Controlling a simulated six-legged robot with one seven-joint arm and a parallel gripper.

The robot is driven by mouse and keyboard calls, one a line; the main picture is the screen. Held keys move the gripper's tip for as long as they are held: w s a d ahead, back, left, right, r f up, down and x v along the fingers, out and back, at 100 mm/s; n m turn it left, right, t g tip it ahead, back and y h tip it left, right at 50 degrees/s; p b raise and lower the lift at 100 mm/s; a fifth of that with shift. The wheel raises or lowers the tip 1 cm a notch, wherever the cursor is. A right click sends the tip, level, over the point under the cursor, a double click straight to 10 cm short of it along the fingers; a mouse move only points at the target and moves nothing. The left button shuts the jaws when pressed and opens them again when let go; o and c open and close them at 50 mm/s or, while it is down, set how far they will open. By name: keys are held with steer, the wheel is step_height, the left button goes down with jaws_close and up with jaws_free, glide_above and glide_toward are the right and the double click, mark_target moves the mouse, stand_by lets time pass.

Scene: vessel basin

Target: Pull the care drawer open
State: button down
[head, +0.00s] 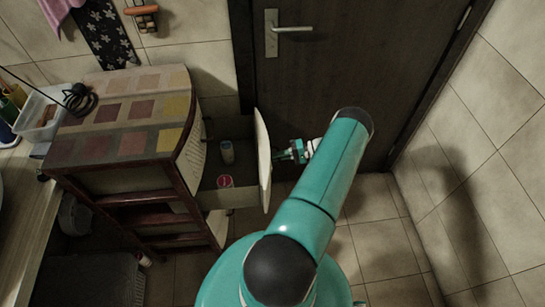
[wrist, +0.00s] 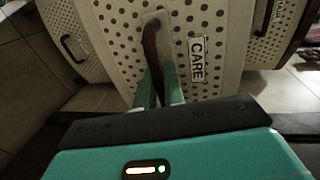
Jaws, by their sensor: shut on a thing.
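The care drawer (head: 264,165) stands pulled out from the right side of the cabinet (head: 85,160) in the head view, its inside visible from above. In the wrist view its pale dotted front (wrist: 115,50) bears a CARE label (wrist: 197,62) and a dark curved handle (wrist: 152,45). My gripper (head: 297,152) is at the outer face of the drawer front. In the wrist view my gripper's teal fingers (wrist: 160,90) are shut on the handle, one on each side of its lower end. A small can (head: 227,152) and a round pink-topped jar (head: 225,181) are inside the drawer.
A dark door (head: 345,75) with a metal lever handle (head: 290,29) is behind the drawer. A tiled wall (head: 475,150) stands at the right. A counter (head: 22,200) with a white tray (head: 42,118) is at the left. Tiled floor (head: 385,245) is clear at the right.

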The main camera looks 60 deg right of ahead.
steer(key=shift+s+d, duration=0.1)
steer(key=shift+d, duration=0.1)
steer(key=c, duration=1.6)
jaws_free()
steer(key=v, duration=1.3)
steer(key=shift+s+d, duration=0.15)
steer(key=shift+s, duration=0.25)
